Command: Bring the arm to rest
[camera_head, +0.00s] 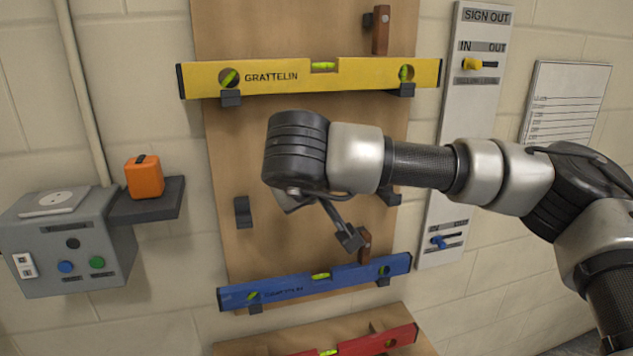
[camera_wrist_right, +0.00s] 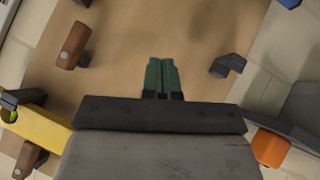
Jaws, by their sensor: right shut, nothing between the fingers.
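My right arm reaches in from the right in the head view, its wrist in front of the wooden board (camera_head: 225,180) between the yellow level and the blue level. The jaws are mostly hidden behind the wrist there. In the right wrist view my right gripper (camera_wrist_right: 162,75) shows two green fingertips together, with nothing between them. They point toward the brown board (camera_wrist_right: 120,75); I cannot tell the exact gap to it. My left gripper is not in view.
A yellow level (camera_head: 300,75) rests above the wrist, a blue level (camera_head: 320,282) below, a red level (camera_head: 365,343) lower. Left are a grey control box (camera_head: 65,250) and an orange box (camera_head: 145,177) on a shelf (camera_head: 150,203). A sign-out board (camera_head: 475,110) hangs right.

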